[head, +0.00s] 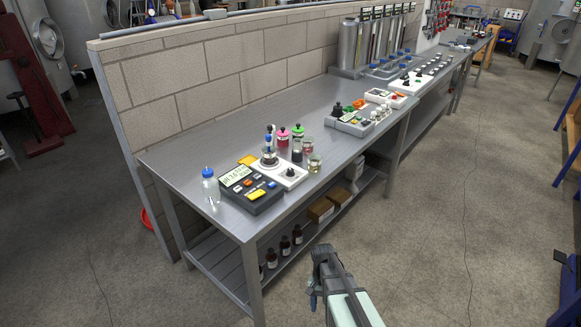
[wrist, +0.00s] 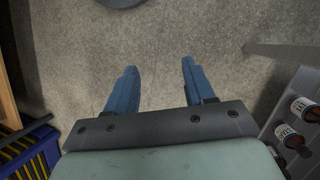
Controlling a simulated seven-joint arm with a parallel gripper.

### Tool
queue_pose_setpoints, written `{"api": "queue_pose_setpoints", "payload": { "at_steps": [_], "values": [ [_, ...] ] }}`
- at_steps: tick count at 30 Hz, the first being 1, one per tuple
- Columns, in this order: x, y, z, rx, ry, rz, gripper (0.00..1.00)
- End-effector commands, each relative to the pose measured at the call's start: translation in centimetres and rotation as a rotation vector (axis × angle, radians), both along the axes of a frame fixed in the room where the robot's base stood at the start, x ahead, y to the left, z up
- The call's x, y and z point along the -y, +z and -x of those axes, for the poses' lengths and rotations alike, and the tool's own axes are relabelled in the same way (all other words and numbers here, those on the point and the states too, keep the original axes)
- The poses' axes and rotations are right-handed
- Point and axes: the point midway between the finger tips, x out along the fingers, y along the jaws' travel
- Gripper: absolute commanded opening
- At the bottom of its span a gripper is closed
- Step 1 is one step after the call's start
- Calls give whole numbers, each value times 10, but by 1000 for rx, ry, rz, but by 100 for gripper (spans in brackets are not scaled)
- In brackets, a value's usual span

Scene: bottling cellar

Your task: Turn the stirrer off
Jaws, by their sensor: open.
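The stirrer is a white flat unit (head: 286,177) on the near end of the steel bench, with a black knob on its front right part. A glass beaker (head: 269,158) stands on its plate at the left, with a probe in it. The knob's setting is too small to read. My gripper (head: 312,301) is in front of the bench and below its top, apart from the stirrer, pointing down. In the wrist view my gripper (wrist: 159,68) has its two blue fingers apart with only floor between them. The stirrer is not in the wrist view.
A pH meter (head: 249,189) and a wash bottle (head: 210,187) stand left of the stirrer. Several small bottles and glasses stand behind and beside it. Brown bottles (wrist: 303,108) sit on the lower shelf. Floor in front of the bench is clear.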

Motion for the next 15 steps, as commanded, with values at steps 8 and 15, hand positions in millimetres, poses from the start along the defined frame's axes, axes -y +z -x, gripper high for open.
{"api": "queue_pose_setpoints", "payload": {
  "at_steps": [8,15],
  "values": [
    [-7,69,-81,58,-123,46,53],
    [-13,138,-138,104,-232,79,53]
  ]
}}
